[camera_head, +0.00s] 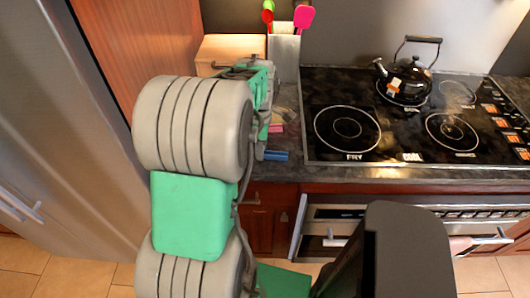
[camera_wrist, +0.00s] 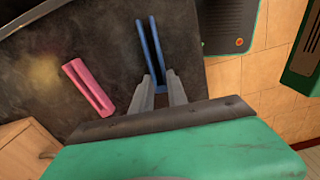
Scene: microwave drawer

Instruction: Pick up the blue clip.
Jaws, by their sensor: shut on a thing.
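The blue clip (camera_wrist: 151,46) lies on the dark countertop (camera_wrist: 100,40) in the wrist view, long and narrow with two prongs. My gripper (camera_wrist: 163,84) is at the clip's near end, with its two grey fingers on either side of it and shut on it. In the head view the blue clip (camera_head: 276,155) shows at the counter's front edge, beside my arm. My gripper is hidden behind my arm there.
A pink clip (camera_wrist: 88,87) lies on the counter to the left; it also shows in the head view (camera_head: 276,128). A stove with a black kettle (camera_head: 405,78) is to the right. A utensil holder (camera_head: 285,55) and wooden block (camera_head: 230,48) stand behind.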

